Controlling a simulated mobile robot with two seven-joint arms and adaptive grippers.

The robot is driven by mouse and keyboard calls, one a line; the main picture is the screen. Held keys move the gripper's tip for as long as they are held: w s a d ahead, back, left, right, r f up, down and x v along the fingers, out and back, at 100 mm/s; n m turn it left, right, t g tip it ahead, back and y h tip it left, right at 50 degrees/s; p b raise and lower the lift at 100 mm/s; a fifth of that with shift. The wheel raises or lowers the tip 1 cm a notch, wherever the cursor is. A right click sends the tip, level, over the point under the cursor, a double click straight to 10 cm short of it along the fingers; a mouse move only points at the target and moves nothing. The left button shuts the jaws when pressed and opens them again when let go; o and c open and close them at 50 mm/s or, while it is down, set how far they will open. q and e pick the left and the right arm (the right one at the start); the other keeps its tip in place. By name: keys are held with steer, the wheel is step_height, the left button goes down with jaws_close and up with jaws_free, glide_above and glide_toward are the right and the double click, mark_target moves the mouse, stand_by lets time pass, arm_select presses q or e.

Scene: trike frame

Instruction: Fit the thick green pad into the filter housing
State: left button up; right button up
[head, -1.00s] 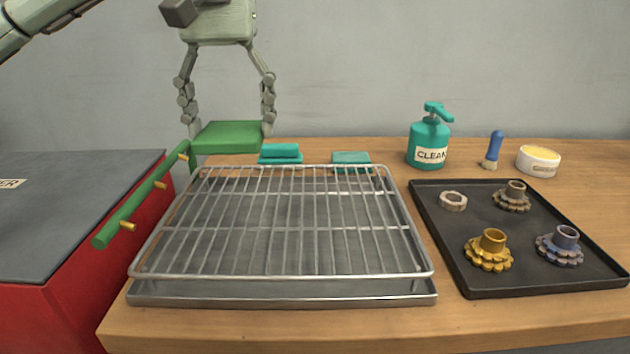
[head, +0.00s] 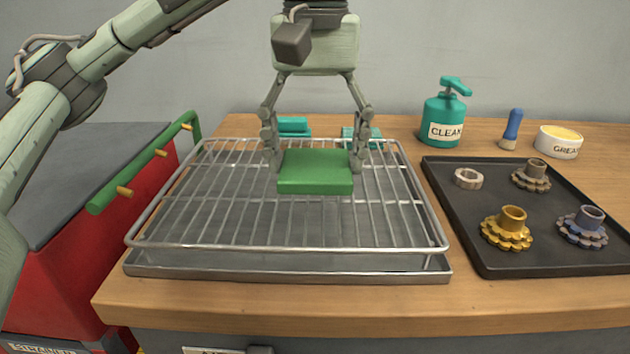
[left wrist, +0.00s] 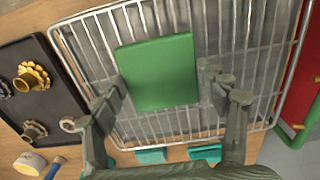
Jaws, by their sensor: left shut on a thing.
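The thick green pad (head: 315,172) is a flat green block held between the fingers of my left gripper (head: 315,160), above the wire rack (head: 250,222). In the left wrist view the pad (left wrist: 158,72) lies between the gripper's two fingertips (left wrist: 165,85), with the rack's bars behind it. The left gripper is shut on the pad's two sides. I cannot tell how high the pad is above the rack. No filter housing can be made out in these frames. My right gripper is not in view.
The rack sits over a metal tray (head: 290,272). To the right a black tray (head: 485,255) holds a ring and several gears. A red cabinet (head: 75,285) with a green rail stands left.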

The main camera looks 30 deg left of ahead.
mark_target(315, 164)
arm_select(q)
steer(key=shift+f, duration=1.8)
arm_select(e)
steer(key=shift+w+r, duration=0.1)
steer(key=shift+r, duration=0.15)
arm_select(q)
steer(key=shift+f, duration=0.15)
steer(key=o, duration=0.6)
steer(key=shift+o, duration=2.1)
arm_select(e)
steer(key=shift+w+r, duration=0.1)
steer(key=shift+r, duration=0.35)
